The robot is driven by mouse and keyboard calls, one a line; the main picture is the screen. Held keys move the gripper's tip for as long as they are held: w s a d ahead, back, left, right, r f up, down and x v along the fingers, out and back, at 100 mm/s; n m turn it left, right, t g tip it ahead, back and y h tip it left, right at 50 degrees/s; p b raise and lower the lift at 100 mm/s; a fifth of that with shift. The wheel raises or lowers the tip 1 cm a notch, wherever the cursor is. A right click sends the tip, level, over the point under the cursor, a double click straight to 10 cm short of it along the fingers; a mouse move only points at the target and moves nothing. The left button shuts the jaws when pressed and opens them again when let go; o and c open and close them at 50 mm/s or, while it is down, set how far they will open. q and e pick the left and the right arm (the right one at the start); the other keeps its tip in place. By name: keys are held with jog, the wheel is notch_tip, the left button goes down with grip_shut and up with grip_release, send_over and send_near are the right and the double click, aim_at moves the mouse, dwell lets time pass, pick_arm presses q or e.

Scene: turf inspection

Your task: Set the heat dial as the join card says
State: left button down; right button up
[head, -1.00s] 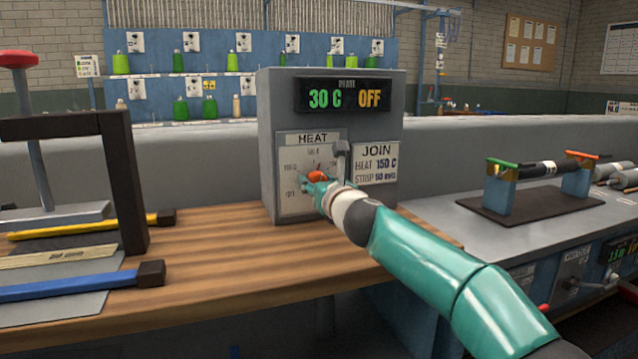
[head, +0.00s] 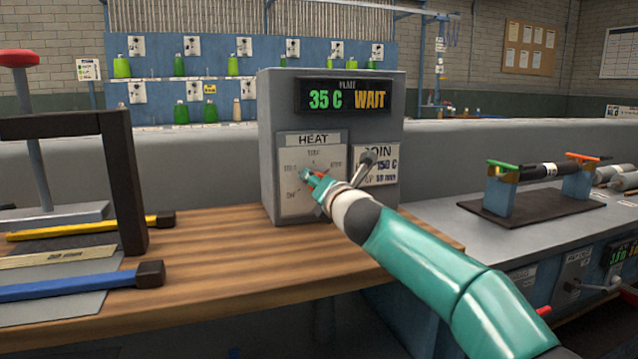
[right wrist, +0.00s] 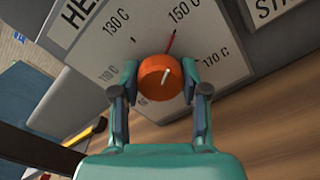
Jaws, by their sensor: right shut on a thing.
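The orange heat dial (right wrist: 155,88) sits on the white HEAT scale plate (head: 297,208) on the front of the grey box (head: 268,110). In the right wrist view its red pointer ends just below the 150 C label, near that label's left end. My right gripper (right wrist: 161,76) is shut around the dial, one finger on each side; in the head view it largely hides the dial. The display (head: 345,96) reads 35 C WAIT. My left gripper is out of view.
The wooden bench (head: 215,265) is clear in front of the box. A dark frame press (head: 125,180), a yellow bar (head: 75,228) and a blue bar (head: 70,288) are at left. A stand holding a dark roll (head: 540,170) is on the right counter.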

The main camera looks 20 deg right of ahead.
jog(key=shift+s+d+r, duration=0.1)
jog(key=shift+d+r, duration=0.05)
jog(key=shift+r, duration=0.25)
jog(key=o, duration=1.1)
jog(key=shift+o, duration=0.2)
jog(key=shift+f, duration=0.2)
jog(key=s, duration=1.2)
jog(key=shift+d+r, duration=0.1)
